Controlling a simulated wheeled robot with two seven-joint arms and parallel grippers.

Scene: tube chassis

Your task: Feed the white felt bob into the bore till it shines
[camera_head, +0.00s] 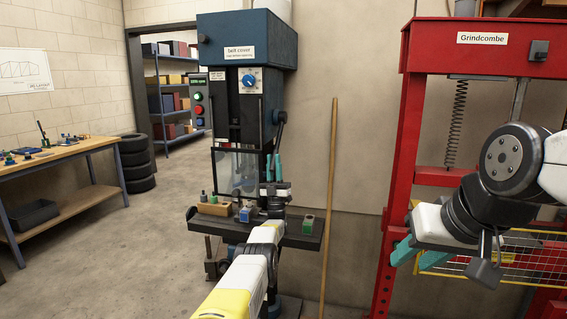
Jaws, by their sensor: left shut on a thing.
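A dark blue drill press (238,42) labelled "belt cover" stands at the middle, with a clear guard (232,170) around its spindle. I cannot make out the white felt bob or the bore. A dark feed lever (279,127) hangs at the press's right side. My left gripper (273,158) points up beside the guard, its teal fingers shut on the lower end of the lever. A blue block or vise (245,213) sits on the press table (290,240); my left arm hides part of the table. My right gripper (415,260) is at the right, fingers apart and empty.
On the press table are a wooden block with small bits (214,209) and a green block (308,222). A wooden pole (330,200) leans on the wall. A red press frame (405,140) stands right. A workbench (60,152) and stacked tyres (137,165) are left.

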